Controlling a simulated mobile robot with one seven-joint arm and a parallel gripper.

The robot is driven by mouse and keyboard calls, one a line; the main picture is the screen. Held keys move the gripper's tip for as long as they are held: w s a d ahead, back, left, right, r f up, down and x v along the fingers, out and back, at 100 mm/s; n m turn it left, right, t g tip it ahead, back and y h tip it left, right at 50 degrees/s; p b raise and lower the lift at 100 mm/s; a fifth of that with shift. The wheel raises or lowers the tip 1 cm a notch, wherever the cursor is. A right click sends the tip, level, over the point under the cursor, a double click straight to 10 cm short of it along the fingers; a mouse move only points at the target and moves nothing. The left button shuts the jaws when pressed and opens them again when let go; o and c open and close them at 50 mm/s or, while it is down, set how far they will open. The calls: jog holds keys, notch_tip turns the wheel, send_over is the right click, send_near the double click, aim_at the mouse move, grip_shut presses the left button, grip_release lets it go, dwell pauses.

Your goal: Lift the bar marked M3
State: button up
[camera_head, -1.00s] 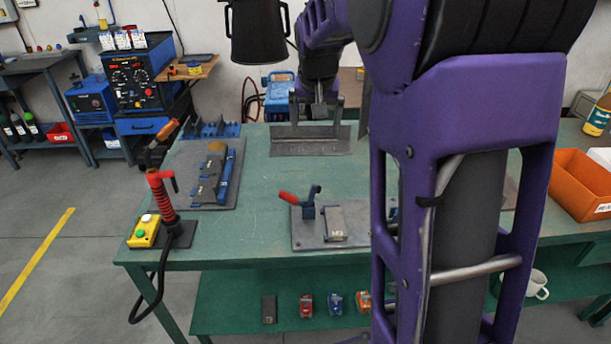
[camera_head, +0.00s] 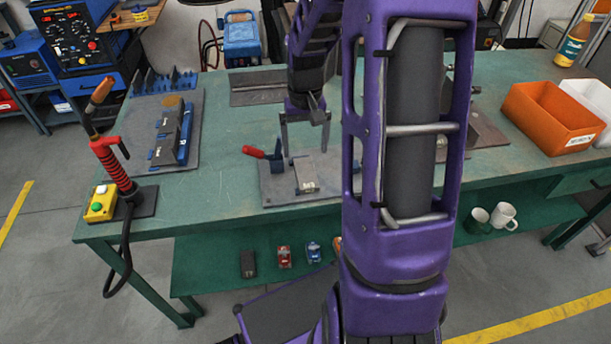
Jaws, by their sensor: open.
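A small grey bar (camera_head: 306,175) with a light label on its near end lies on a grey fixture plate (camera_head: 275,190) at the table's front; the lettering is too small to read surely. A toggle clamp (camera_head: 268,155) with a red handle stands left of it. My gripper (camera_head: 305,152) is open and empty, pointing down with its two fingers apart, over or just behind this bar; their height above it is unclear. Other labelled grey bars (camera_head: 168,128) lie in a blue-edged fixture on the left plate, their marks also hard to read. My arm hides the plate's right part.
An orange bin (camera_head: 550,118) and a white bin (camera_head: 590,100) stand at the right. A red torch (camera_head: 110,160) and a yellow button box (camera_head: 101,203) are at the left corner. An angled steel piece (camera_head: 258,88) lies at the back. The middle-left tabletop is clear.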

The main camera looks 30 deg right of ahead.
aim_at(306, 172)
notch_tip(306, 172, down, 8)
jog(key=shift+w+d+f+b, duration=0.1)
jog(key=shift+d+f+b, duration=0.05)
jog(key=shift+b, duration=0.5)
jog(key=c, duration=1.4)
jog(key=shift+r, duration=0.25)
